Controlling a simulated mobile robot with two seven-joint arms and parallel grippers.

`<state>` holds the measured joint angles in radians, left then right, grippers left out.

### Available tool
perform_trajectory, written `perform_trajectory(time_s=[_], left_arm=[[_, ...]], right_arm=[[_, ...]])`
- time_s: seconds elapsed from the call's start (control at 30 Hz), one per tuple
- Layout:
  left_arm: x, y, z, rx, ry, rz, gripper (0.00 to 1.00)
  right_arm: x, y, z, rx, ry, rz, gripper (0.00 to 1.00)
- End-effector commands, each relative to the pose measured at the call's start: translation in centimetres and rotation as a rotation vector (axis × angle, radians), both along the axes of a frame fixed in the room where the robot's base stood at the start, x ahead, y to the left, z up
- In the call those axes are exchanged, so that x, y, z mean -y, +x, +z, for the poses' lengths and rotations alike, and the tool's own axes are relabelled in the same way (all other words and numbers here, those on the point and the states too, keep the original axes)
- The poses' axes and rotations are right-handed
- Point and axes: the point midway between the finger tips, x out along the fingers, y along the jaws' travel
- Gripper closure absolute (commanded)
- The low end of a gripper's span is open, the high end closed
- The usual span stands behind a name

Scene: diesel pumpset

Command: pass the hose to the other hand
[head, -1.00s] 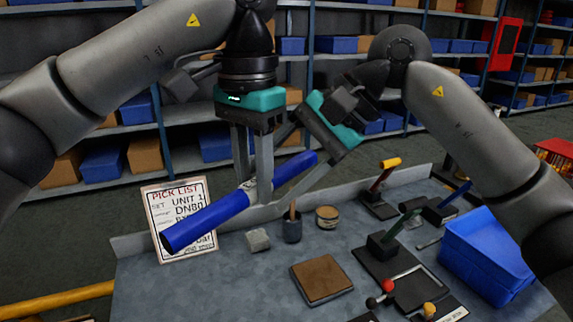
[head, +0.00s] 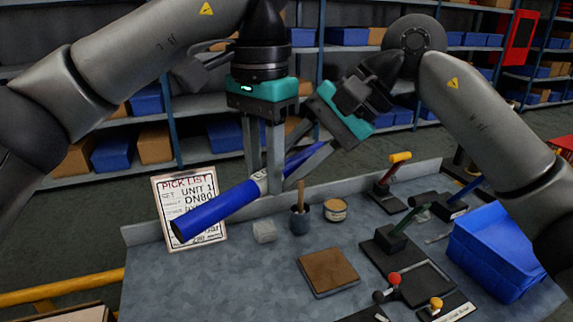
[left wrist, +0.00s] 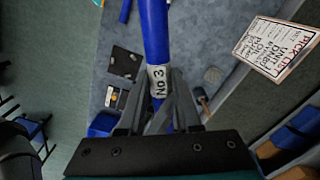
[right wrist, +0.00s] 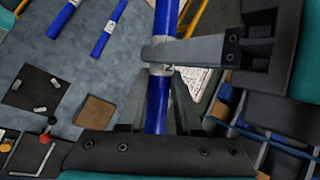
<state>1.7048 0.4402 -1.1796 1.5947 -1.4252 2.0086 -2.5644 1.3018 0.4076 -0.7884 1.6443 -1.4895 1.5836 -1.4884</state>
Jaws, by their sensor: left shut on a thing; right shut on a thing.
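The hose (head: 215,212) is a straight blue tube with a white band marked No 3. It is held tilted above the bench, its near end low at the left. My left gripper (head: 264,184) comes down from above and is shut on it near the band. My right gripper (head: 288,180) reaches in from the right and is shut on it close beside the left one. The left wrist view shows the hose (left wrist: 155,35) and band between the fingers. In the right wrist view the hose (right wrist: 157,100) runs between the fingers, and a left-gripper finger crosses it.
The pick list board (head: 190,208) stands behind the hose's near end. Below are a grey block (head: 264,232), a cup (head: 299,220), a tin (head: 335,210) and a brown pad (head: 328,271). Levers and a blue bin (head: 495,250) are at right.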

Motion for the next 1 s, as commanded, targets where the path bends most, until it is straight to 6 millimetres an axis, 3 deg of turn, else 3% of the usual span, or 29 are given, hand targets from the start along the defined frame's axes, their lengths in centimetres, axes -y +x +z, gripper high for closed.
perform_trajectory(time_s=[0.03, 0.07, 0.33, 0.73, 1.0], left_arm=[[-0.2, 0.1, 0.1, 0.004, 0.003, 0.006, 1.00], [-0.2, 0.1, 0.1, 0.004, 0.003, 0.006, 0.64], [-0.1, 0.1, 0.1, 0.003, 0.002, 0.004, 0.34], [-0.1, 0.1, 0.7, 0.003, 0.001, 0.004, 0.33], [-0.1, 0.1, 4.4, 0.006, 0.003, 0.005, 0.33]], right_arm=[[0.1, -0.1, -0.2, -0.003, -0.007, 0.003, 1.00], [0.1, -0.1, -0.1, -0.003, -0.006, 0.003, 1.00], [0.1, -0.1, -0.1, -0.002, -0.004, 0.002, 1.00], [0.0, 0.0, 0.0, -0.001, -0.003, 0.001, 1.00], [0.0, 0.0, 0.0, -0.001, -0.002, 0.001, 1.00]])
